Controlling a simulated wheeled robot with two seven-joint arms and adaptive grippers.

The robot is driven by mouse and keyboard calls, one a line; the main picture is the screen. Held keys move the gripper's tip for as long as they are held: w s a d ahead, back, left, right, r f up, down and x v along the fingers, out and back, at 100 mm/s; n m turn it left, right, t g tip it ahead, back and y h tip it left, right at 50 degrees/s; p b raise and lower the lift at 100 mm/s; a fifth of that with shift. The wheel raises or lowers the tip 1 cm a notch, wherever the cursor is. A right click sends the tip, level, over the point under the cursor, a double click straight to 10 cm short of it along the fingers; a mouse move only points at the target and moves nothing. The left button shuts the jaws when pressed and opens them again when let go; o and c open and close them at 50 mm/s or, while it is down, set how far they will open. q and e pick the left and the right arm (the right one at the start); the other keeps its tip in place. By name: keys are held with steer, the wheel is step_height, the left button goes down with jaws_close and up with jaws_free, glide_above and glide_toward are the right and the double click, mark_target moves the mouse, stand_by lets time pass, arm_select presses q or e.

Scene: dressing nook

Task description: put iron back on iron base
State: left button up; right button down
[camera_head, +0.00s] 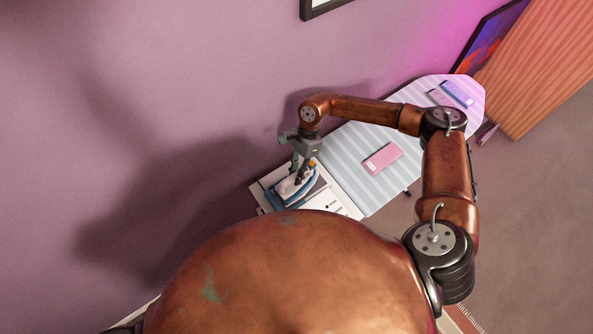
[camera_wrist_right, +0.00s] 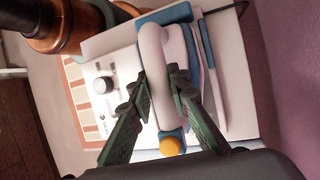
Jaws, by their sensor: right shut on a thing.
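The iron (camera_head: 294,186) is white and blue and sits over the iron base (camera_head: 340,207), a white station at the left end of the ironing board. I cannot tell whether it rests fully on the base. My right gripper (camera_head: 301,172) reaches down onto the iron from above. In the right wrist view my right gripper (camera_wrist_right: 162,98) has its green fingers on both sides of the iron's pale handle (camera_wrist_right: 158,65), shut on it. The base (camera_wrist_right: 112,62) lies under the iron there, with a dark knob on its panel. My left gripper is out of view.
The striped ironing board (camera_head: 345,150) extends to the upper right, with a pink item (camera_head: 382,158) on its middle and a purple-blue item (camera_head: 457,94) at its far end. A wall stands close behind the base. An orange wooden panel (camera_head: 535,65) stands at the right.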

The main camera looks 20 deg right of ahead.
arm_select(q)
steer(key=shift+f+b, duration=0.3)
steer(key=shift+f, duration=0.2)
arm_select(e)
steer(key=shift+a+f, duration=0.15)
steer(key=shift+f, duration=0.35)
steer(key=c, duration=1.8)
jaws_free()
steer(key=shift+o, duration=0.3)
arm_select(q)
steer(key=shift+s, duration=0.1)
arm_select(e)
steer(key=shift+f, duration=0.1)
steer(key=shift+w+d+r, duration=0.1)
steer(key=shift+d+r, duration=0.15)
steer(key=shift+r, duration=0.15)
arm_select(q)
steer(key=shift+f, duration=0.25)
arm_select(e)
steer(key=v, duration=1.1)
steer(key=shift+r, duration=0.2)
